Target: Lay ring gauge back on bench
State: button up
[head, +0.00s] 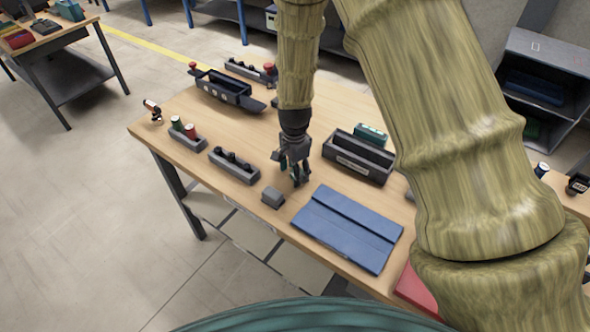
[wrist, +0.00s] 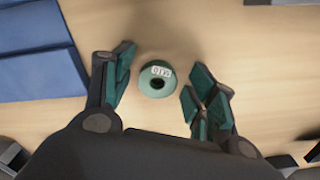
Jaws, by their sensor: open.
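In the wrist view a round green ring gauge (wrist: 155,79) with a dark centre hole and a small white label lies on the wooden bench (wrist: 190,35). My gripper (wrist: 158,92) is open, with one finger to the left of the ring and one to the right. Gaps show between the ring and both fingers. In the head view my gripper (head: 296,178) points down close over the bench top (head: 225,125). The ring is hidden or too small to make out there.
A blue folded mat (head: 345,228) lies right of my gripper. A small grey block (head: 272,197) sits just in front. A dark open box (head: 358,157) stands behind right, and a dark holder (head: 234,165) stands left. Bare wood shows between them.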

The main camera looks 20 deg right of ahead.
jog(key=shift+w+r, duration=0.1)
jog(key=shift+r, duration=0.5)
notch_tip(320, 180, up, 11)
jog(key=b, duration=0.3)
jog(key=shift+b, duration=0.3)
